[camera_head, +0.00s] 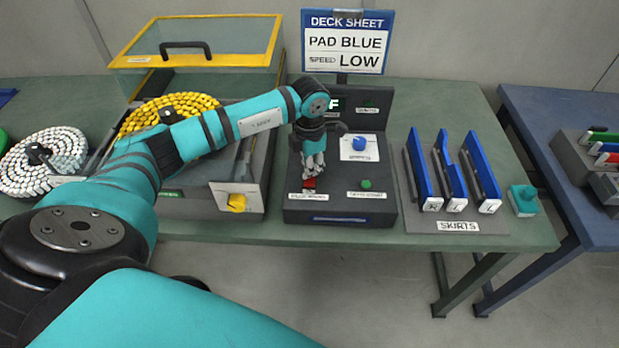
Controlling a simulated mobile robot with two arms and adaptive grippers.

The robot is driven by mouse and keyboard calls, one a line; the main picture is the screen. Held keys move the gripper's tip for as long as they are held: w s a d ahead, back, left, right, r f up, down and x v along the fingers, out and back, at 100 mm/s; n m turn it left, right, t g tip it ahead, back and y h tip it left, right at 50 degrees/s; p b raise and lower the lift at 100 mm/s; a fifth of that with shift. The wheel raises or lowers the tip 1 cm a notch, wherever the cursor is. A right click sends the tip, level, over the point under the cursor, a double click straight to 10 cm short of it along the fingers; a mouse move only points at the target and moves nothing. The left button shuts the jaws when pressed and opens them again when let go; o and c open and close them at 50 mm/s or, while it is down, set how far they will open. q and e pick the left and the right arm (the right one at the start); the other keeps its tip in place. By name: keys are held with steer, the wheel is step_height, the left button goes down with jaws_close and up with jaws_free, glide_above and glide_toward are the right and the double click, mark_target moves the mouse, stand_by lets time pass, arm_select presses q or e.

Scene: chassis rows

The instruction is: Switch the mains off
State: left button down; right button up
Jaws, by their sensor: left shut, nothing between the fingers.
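A dark control box (340,205) stands on the green table. It carries a red control (309,184) at front left with a small label under it, too small to read surely. A green button (366,184) is at front right and a blue knob (359,144) on a white plate is behind it. My left gripper (314,170) is shut and empty, pointing down just above and behind the red control. Whether it touches the control I cannot tell. My right gripper is out of view.
A sign (347,40) reads "PAD BLUE, SPEED LOW". A yellow-framed clear cover (195,42) and a yellow knob (237,203) are at left. Blue skirts (452,170) stand in a rack at right, beside a teal block (523,201). My left arm crosses the left side.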

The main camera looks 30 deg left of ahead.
arm_select(q)
steer(key=shift+r+p, duration=0.7)
steer(key=shift+r, duration=0.15)
steer(key=shift+r+p, duration=1.45)
steer(key=shift+r, duration=1.1)
